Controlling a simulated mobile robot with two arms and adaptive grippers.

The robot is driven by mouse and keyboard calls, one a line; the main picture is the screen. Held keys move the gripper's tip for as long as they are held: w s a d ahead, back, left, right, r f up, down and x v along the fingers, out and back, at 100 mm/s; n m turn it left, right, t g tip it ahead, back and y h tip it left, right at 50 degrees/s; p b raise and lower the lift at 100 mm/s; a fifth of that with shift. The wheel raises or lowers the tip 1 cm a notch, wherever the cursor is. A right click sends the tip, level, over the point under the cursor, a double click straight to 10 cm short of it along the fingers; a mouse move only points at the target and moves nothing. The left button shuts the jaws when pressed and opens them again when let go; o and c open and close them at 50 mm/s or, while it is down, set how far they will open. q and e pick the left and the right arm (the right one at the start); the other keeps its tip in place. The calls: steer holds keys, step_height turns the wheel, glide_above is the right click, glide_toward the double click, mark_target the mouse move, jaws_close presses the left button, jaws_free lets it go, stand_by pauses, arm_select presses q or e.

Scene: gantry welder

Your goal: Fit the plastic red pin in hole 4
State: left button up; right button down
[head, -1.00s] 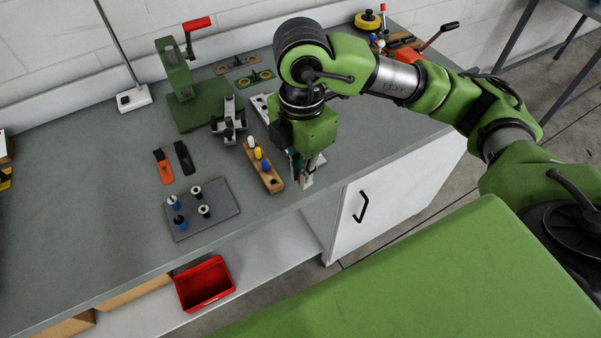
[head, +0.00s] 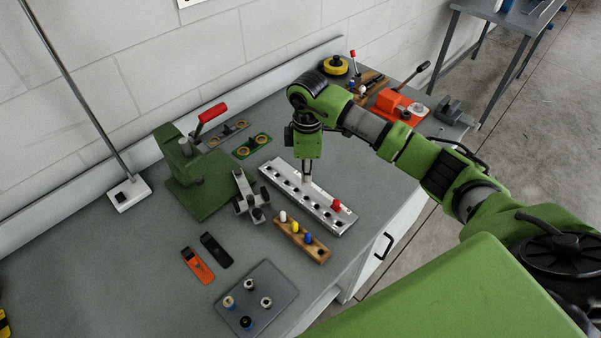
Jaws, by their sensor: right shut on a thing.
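A long light metal rail (head: 331,217) with a row of holes lies on the bench. A red pin (head: 337,204) stands upright near the rail's right end, apart from the gripper. My right gripper (head: 307,179) points down over the middle of the rail, to the left of that red pin. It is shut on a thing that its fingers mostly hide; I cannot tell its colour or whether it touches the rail. Hole numbers are too small to read. My left gripper is out of view.
A wooden block (head: 322,256) with white, yellow and blue pins stands in front of the rail. A grey plate (head: 262,287) with several small pegs is nearer. A grey metal fixture (head: 250,200) and a green press (head: 190,185) stand left. Bare bench lies at far left.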

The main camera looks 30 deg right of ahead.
mark_target(307, 191)
steer(key=shift+s+f, duration=0.1)
steer(key=shift+f, duration=0.3)
steer(key=shift+d+f+b, duration=0.15)
steer(key=shift+f+b, duration=0.15)
steer(key=shift+b, duration=0.2)
steer(key=f+b, duration=0.2)
steer(key=f, duration=0.1)
steer(key=shift+a+f+b, duration=0.2)
steer(key=shift+f+b, duration=0.05)
steer(key=shift+b, duration=0.1)
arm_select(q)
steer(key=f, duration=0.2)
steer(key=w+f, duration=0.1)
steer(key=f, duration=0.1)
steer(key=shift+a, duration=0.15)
arm_select(e)
steer(key=shift+f, duration=0.1)
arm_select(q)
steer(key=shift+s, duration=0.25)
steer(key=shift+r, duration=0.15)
arm_select(e)
steer(key=shift+d, duration=0.1)
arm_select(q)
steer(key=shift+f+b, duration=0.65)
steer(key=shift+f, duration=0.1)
arm_select(e)
steer(key=shift+f, duration=1.15)
steer(key=c, duration=2)
jaws_free()
